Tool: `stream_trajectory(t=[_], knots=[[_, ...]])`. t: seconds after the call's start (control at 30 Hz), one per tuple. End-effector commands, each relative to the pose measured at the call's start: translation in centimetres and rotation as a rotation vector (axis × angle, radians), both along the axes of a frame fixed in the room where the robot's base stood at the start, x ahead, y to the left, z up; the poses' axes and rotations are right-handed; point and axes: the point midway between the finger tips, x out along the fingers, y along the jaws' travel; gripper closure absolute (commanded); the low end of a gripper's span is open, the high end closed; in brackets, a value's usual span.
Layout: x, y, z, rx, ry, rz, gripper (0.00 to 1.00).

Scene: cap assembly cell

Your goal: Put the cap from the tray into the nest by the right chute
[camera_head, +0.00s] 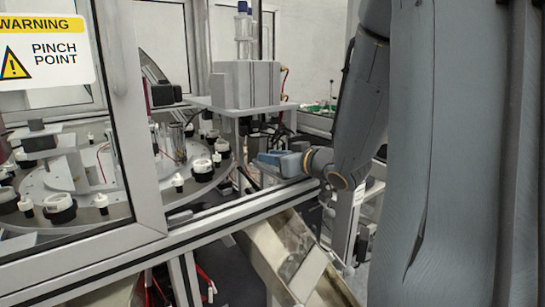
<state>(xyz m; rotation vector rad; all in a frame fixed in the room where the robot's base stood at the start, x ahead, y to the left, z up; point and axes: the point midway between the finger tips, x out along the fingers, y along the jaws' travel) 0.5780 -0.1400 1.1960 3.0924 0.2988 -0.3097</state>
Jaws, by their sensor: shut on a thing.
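My gripper (262,158) reaches in from the right, level with the edge of the machine, its blue-grey body pointing left. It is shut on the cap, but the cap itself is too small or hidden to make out. A metal chute (285,250) slopes down below the frame bar, under and near my gripper. Black nests with white parts stand around the round plate (100,215) to the left; one nest (202,172) is nearest to my gripper. I cannot tell which nest belongs to the right chute. The tray is not clearly visible.
An aluminium frame post (128,110) and a lower bar (225,212) border the machine. A grey box unit (245,84) on a plate stands above and behind my gripper. A warning sign (45,52) hangs at upper left. My arm covers much of the right side.

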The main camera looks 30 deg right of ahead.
Motion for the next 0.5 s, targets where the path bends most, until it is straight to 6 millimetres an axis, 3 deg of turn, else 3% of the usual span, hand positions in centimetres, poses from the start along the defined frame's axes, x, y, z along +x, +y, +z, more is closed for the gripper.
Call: stream_trajectory(t=[0.17, 0.2, 0.27, 0.5], knots=[[0.01, 0.00, -0.52, 0.001, 0.001, 0.000, 0.84], [0.00, 0.00, -0.43, 0.000, 0.001, 0.000, 0.68], [0.00, 0.00, -0.41, 0.000, 0.001, 0.000, 0.58], [0.00, 0.00, -0.38, 0.000, 0.000, 0.000, 0.57]])
